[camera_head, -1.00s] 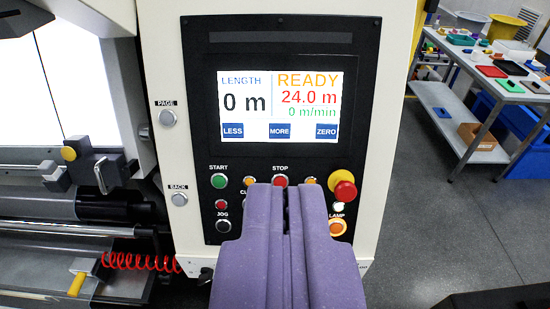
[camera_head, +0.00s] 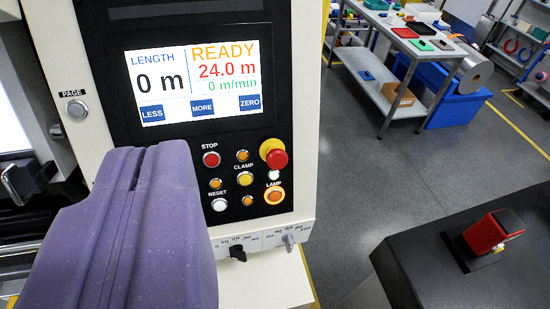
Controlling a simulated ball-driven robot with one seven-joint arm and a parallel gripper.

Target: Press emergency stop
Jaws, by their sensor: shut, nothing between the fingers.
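The emergency stop is a red mushroom button (camera_head: 277,158) on a yellow collar, at the right of the dark control panel (camera_head: 283,60). My gripper (camera_head: 146,150) is purple and shut, with nothing between its fingers. It stands to the left of the emergency stop in the picture, apart from it, and hides the panel's lower left part, where the start button is out of sight. The screen (camera_head: 193,82) reads READY, 0 m, 24.0 m and 0 m/min.
A smaller red stop button (camera_head: 211,159), a yellow clamp button (camera_head: 245,179) and an orange lamp button (camera_head: 274,196) sit near the emergency stop. A dark surface (camera_head: 425,270) with a red device (camera_head: 486,232) stands at lower right. A table (camera_head: 385,95) stands behind, with open floor between.

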